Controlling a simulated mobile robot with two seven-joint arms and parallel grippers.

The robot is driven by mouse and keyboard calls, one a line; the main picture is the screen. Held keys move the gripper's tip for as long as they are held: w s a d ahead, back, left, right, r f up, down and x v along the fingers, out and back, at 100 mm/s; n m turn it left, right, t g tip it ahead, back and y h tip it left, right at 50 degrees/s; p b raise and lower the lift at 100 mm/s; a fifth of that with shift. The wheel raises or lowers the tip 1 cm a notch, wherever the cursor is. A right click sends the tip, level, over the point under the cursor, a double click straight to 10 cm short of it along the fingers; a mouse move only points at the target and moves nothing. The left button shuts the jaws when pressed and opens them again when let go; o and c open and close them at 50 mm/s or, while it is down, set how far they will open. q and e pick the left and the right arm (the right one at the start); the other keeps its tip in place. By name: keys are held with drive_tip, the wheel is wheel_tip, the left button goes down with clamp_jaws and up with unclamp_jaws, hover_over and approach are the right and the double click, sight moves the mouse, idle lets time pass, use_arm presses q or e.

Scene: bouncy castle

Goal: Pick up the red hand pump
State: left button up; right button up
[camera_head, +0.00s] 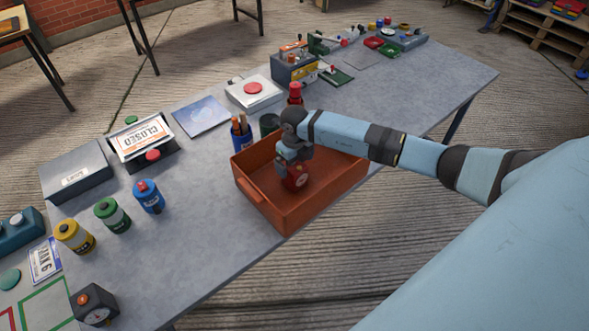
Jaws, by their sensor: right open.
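A red object with a pale mark on its side, which looks like the red hand pump (298,182), is in the orange tray (287,212). My right gripper (293,166) points down into the tray directly over it, with the jaws open. The gripper hides the top of the red object, and I cannot tell whether the fingers touch it. Another red-topped item (296,91) stands behind my right wrist, partly hidden. My left gripper is not in view.
Yellow (75,236), green (112,215) and blue (149,197) canisters stand left of the tray on the grey table (200,255). A cup of pens (241,138) stands close behind the tray. A black box with a dial (94,304) sits at the near left.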

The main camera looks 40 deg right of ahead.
drive_tip(key=c, duration=1.6)
drive_tip(key=shift+c, duration=0.6)
drive_tip(key=shift+r, duration=0.1)
